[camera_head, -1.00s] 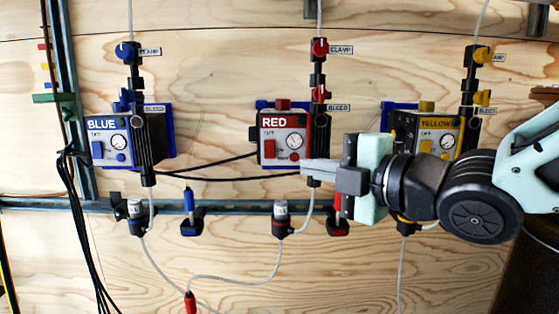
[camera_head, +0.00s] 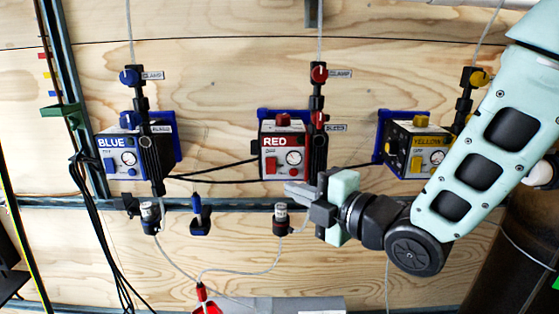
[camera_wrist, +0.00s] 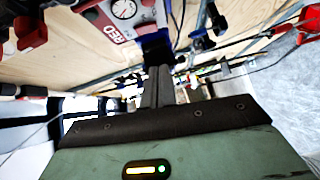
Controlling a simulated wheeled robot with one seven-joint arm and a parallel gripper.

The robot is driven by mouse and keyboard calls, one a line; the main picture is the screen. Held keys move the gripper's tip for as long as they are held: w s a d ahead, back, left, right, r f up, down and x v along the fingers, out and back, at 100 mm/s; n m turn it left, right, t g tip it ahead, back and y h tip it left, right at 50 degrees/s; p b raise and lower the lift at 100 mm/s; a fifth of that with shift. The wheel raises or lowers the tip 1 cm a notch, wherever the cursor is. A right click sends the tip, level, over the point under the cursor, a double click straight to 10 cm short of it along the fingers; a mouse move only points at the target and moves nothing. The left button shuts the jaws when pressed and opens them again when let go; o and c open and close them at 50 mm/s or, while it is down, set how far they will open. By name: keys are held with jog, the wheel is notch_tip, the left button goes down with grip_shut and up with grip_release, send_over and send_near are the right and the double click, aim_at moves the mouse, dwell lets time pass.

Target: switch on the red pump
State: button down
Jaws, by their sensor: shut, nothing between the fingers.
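The red pump (camera_head: 297,141) is a box labelled RED, mounted on the plywood wall, with a round gauge (camera_head: 294,157) and a red rocker switch (camera_head: 270,166) at its lower left. My gripper (camera_head: 287,187) is shut and empty. Its fingertips are just below the pump's lower edge in the head view, pointing left; I cannot tell their depth gap to it. In the wrist view the shut fingers (camera_wrist: 158,82) point up the picture, and part of the red pump (camera_wrist: 105,22) shows at the top, tilted. The switch position cannot be read.
The blue pump (camera_head: 122,160) is at left and the yellow pump (camera_head: 426,150) at right, partly behind my arm. A metal rail (camera_head: 240,205) runs below the pumps. Black cables (camera_head: 215,179) and a pale hose (camera_head: 240,270) hang nearby.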

aim_at(271, 166)
jog(key=w+a, duration=0.1)
jog(key=w, duration=0.1)
jog(key=w+a+p, duration=0.1)
jog(key=w, duration=0.1)
jog(key=w+a+p, duration=0.1)
jog(key=w, duration=0.1)
jog(key=shift+w+f, duration=0.2)
jog(key=shift+f, duration=0.1)
jog(key=shift+w+f, duration=0.15)
jog(key=shift+w, duration=0.35)
jog(key=shift+f, duration=0.1)
